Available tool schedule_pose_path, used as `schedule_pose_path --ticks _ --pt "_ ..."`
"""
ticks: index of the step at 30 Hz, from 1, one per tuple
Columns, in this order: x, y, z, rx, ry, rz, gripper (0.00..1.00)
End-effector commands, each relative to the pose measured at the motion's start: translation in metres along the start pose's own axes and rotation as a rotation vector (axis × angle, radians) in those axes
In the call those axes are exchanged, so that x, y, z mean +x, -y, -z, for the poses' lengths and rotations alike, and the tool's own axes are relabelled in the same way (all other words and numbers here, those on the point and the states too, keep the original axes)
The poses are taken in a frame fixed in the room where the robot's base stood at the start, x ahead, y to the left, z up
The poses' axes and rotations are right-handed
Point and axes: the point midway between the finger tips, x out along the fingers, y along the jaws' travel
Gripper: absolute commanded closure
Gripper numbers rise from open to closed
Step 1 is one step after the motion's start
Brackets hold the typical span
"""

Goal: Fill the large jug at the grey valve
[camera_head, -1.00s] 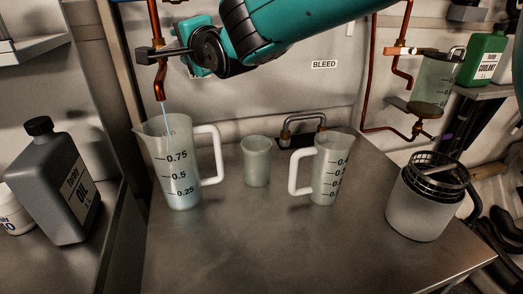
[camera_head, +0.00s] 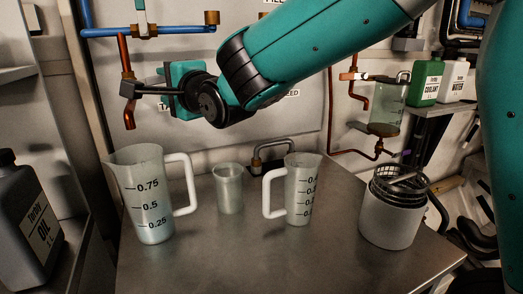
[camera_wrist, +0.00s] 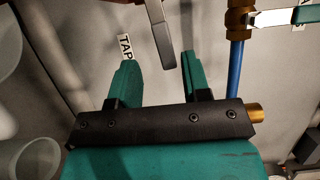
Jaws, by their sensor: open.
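The large jug (camera_head: 146,200), translucent with a white handle and marks up to 0.75, stands upright on the steel bench below the copper spout (camera_head: 128,112). No stream shows between spout and jug; the liquid level inside is hard to make out. The grey valve lever (camera_head: 146,90) sticks out from the top of the spout pipe. My gripper (camera_head: 172,88) is at the lever's right end, its fingers partly hidden in the head view. In the wrist view my gripper (camera_wrist: 160,72) is open, with the grey lever (camera_wrist: 159,38) in the gap just beyond its fingertips.
A small beaker (camera_head: 228,188) and a smaller jug (camera_head: 299,190) stand right of the large jug. A pot with a black basket (camera_head: 390,218) is farther right. A grey oil bottle (camera_head: 28,228) stands at left. Blue pipe (camera_head: 182,31) runs above my gripper.

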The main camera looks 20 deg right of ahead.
Motion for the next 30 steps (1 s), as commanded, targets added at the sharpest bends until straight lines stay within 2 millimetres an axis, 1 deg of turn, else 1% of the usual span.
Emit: schedule_pose_path --ticks 1,3,16,17,18,23,26,30 --pt "-0.011 -0.001 -0.001 0.000 0.001 0.001 0.56" --pt "-0.025 -0.001 -0.001 0.001 0.002 0.002 0.56" --pt "-0.116 -0.001 -0.001 0.000 0.002 0.002 0.56" --pt "-0.117 0.003 0.002 -0.028 0.000 -0.033 0.56" --pt "-0.119 0.002 0.003 -0.077 0.006 -0.092 0.56" --pt "-0.134 -0.013 0.003 -0.267 0.071 -0.296 0.56" --pt "-0.148 -0.020 0.001 -0.384 0.143 -0.412 0.56" --pt "-0.172 -0.028 -0.004 -0.546 0.280 -0.555 0.56"
